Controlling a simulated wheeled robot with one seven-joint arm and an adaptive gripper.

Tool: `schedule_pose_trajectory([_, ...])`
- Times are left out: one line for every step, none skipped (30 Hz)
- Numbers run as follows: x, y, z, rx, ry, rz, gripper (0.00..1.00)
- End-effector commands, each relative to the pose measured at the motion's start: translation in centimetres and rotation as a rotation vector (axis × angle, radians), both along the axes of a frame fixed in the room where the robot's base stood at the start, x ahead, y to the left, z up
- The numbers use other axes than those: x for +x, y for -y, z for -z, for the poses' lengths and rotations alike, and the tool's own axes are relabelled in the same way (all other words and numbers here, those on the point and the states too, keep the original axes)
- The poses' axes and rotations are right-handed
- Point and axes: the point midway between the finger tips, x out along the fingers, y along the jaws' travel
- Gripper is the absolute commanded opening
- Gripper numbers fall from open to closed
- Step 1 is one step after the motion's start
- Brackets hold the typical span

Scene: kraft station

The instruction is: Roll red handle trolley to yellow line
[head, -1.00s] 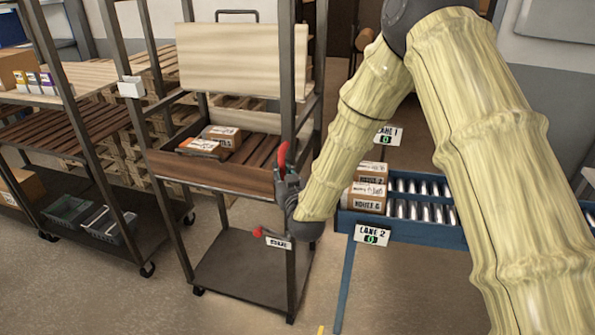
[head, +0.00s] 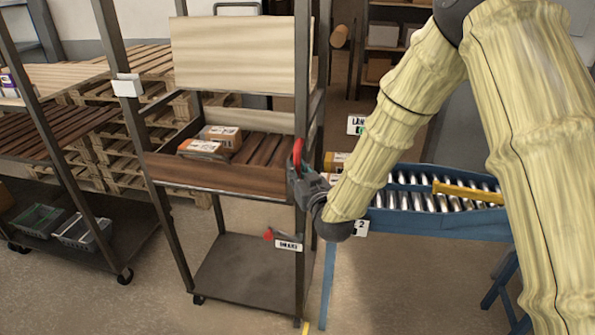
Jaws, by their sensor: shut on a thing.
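The trolley (head: 245,268) is a dark metal frame with a wood-edged middle shelf and a flat bottom deck, standing upright on the floor. Its red handle (head: 297,153) is on the front right post. My gripper (head: 299,172) is shut on the handle, and its fingers partly hide it. A small piece of yellow line (head: 305,327) shows on the floor at the bottom edge, close to the trolley's front right corner. The rest of the line is out of view.
Boxes (head: 205,145) lie on the trolley's middle shelf. Another rack (head: 85,235) stands at the left, with pallets (head: 125,165) behind. A blue roller conveyor (head: 440,225) stands close on the right. A blue floor strip (head: 328,285) runs beside the trolley. Open floor lies front left.

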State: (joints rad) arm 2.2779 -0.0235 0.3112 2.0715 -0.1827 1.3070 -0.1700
Motion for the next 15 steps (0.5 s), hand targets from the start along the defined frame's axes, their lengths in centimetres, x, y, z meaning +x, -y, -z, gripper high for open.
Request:
schedule_pose_trajectory([0.37,0.45,-0.47,0.002,0.009,0.01,0.0])
schedule_pose_trajectory([0.37,0.49,-0.47,0.002,0.009,0.01,0.0])
schedule_pose_trajectory([0.37,0.52,-0.47,0.002,0.009,0.011,0.0])
schedule_pose_trajectory([0.38,0.55,-0.47,0.002,0.009,0.011,0.0])
schedule_pose_trajectory([0.37,0.57,-0.47,0.002,0.009,0.011,0.24])
schedule_pose_trajectory([0.37,0.57,-0.45,0.001,0.008,0.011,0.31])
schedule_pose_trajectory([0.34,0.55,-0.42,0.001,0.008,0.011,0.37])
schedule_pose_trajectory([0.32,0.51,-0.39,0.001,0.007,0.01,0.41])
schedule_pose_trajectory([0.28,0.43,-0.35,0.0,0.006,0.009,0.41])
schedule_pose_trajectory([0.26,0.37,-0.31,0.001,0.006,0.008,0.41])
schedule_pose_trajectory([0.23,0.32,-0.29,0.001,0.005,0.007,0.41])
schedule_pose_trajectory([0.21,0.24,-0.26,0.001,0.004,0.006,0.41])
schedule_pose_trajectory([0.19,0.2,-0.23,0.001,0.004,0.005,0.41])
schedule_pose_trajectory([0.17,0.17,-0.21,0.001,0.004,0.005,0.41])
schedule_pose_trajectory([0.15,0.13,-0.19,0.0,0.003,0.004,0.41])
